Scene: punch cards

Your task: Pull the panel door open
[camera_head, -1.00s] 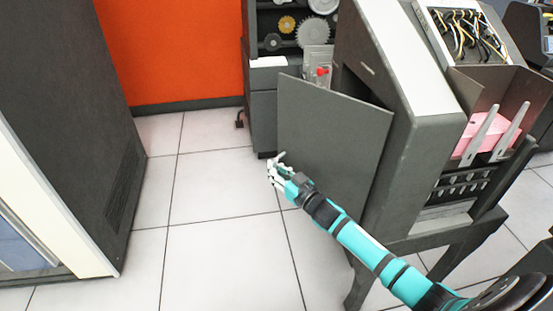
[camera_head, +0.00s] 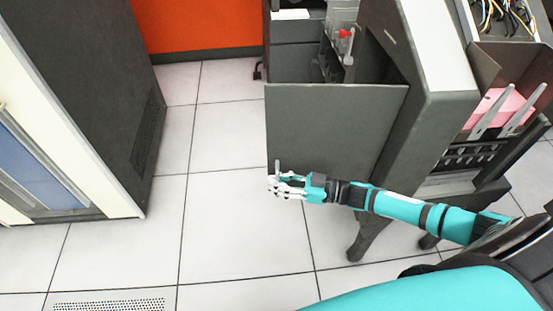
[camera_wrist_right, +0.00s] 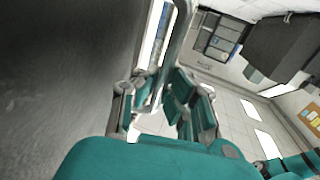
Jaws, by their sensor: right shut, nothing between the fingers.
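The panel door (camera_head: 335,125) is a flat dark grey panel standing open from the side of the grey machine, with a gap behind its top edge. Its small metal handle (camera_head: 277,166) is at the lower left edge of the panel. My right gripper (camera_head: 274,187) is at that handle, with its white fingers shut just below it. In the right wrist view, a metal bar (camera_wrist_right: 181,35) runs up from between the finger links (camera_wrist_right: 168,85), and a dark surface fills the left side. Whether the fingers touch the handle is unclear. My left gripper is out of view.
The grey machine (camera_head: 430,110) stands on legs to the right, with a pink card stack (camera_head: 490,112) in its tray. A dark cabinet (camera_head: 90,90) stands at left. White tiled floor (camera_head: 225,200) lies clear between them. An orange wall (camera_head: 200,25) is behind.

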